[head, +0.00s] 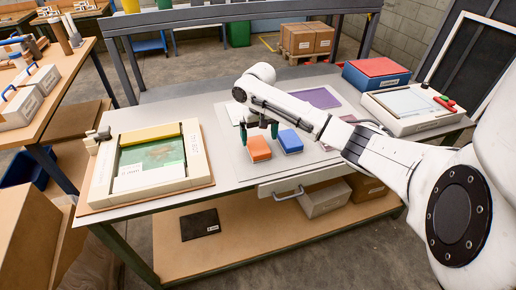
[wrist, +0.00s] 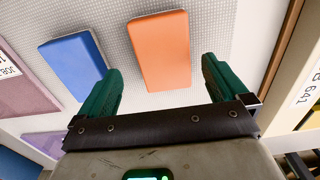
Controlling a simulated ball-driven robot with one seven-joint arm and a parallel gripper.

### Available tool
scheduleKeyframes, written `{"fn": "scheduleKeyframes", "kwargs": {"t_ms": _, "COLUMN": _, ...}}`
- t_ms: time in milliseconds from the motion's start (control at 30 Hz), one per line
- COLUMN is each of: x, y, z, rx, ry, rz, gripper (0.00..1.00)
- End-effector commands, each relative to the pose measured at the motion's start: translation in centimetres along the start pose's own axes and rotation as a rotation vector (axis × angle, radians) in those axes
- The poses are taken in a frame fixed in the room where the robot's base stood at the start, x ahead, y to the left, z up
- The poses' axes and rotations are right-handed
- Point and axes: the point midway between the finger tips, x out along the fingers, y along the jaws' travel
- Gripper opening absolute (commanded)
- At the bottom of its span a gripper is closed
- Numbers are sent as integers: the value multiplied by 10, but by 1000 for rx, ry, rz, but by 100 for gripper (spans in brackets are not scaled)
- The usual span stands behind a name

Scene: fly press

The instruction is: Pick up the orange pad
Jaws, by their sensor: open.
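The orange pad (head: 257,148) lies flat on the light mat on the table, to the left of a blue pad (head: 289,141). In the wrist view the orange pad (wrist: 165,50) is ahead of my gripper, and the blue pad (wrist: 75,66) is at its left. My gripper (head: 259,129) is open and empty, above and close to the orange pad. In the wrist view its green fingers (wrist: 160,85) stand apart, with the near end of the orange pad between their tips in the picture. The exact height gap is hard to tell.
A purple sheet (head: 317,97) lies behind the pads. A red-topped blue box (head: 377,73) and a white framed unit (head: 410,103) stand at the right. A drawer handle (head: 288,194) juts from the front edge.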

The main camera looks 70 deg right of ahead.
Motion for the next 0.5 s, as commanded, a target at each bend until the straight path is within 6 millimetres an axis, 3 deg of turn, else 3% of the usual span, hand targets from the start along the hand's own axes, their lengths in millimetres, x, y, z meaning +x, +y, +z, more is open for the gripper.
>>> {"fn": "scheduleKeyframes", "kwargs": {"t_ms": 300, "x": 40, "y": -4, "z": 2, "rx": 1, "ry": -2, "rz": 2, "gripper": 100}}
{"fn": "scheduleKeyframes", "kwargs": {"t_ms": 500, "x": 44, "y": -5, "z": 2, "rx": 0, "ry": 0, "rz": 0, "gripper": 100}}
